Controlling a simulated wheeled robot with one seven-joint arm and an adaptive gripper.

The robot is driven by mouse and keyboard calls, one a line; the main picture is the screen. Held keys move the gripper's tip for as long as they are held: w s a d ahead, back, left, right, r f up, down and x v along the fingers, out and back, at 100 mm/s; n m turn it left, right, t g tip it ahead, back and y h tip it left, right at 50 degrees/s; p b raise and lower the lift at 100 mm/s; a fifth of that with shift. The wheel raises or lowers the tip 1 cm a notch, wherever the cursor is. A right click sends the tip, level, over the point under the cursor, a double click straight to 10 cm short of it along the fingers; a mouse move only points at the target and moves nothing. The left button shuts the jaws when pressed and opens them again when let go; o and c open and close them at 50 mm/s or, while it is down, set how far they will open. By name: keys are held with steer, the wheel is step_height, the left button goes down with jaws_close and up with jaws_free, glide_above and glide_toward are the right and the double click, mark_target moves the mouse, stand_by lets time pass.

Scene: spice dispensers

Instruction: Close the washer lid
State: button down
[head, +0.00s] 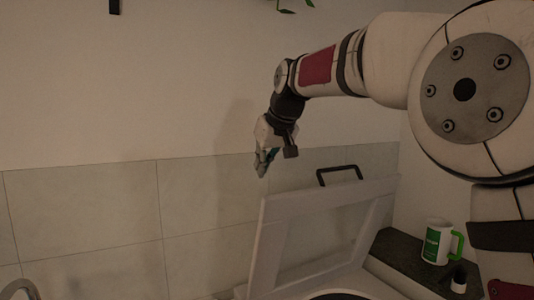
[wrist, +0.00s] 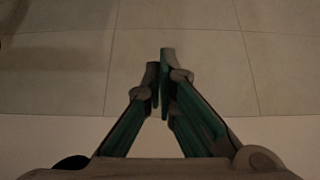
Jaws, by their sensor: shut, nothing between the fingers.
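The washer lid (head: 318,207) is a pale framed panel with a dark handle (head: 340,175) on its top edge. It stands raised, close to upright, in the head view. The washer's body (head: 378,285) shows at the bottom, with part of a dark round opening (head: 338,295). My gripper (head: 261,170) hangs above and beside the lid's upper left corner, pointing down. In the wrist view the gripper (wrist: 162,85) has its two green-sided fingers together, with nothing between them. I cannot tell whether it touches the lid.
A white mug (head: 437,243) with a green handle stands on a dark counter (head: 405,252) at the right. A small dark-and-white bottle (head: 459,279) is near it. A tiled wall (head: 85,215) stands behind. The space left of the lid looks clear.

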steer(key=shift+s+d+f+p, duration=0.15)
steer(key=shift+s+f+p, duration=0.15)
steer(key=shift+f, duration=0.35)
steer(key=shift+s+d+f+p, duration=0.1)
steer(key=shift+s+f+p, duration=0.2)
steer(key=shift+f, duration=0.4)
steer(key=shift+s+d+f+p, duration=0.15)
steer(key=shift+s+f+p, duration=0.15)
steer(key=shift+f, duration=0.35)
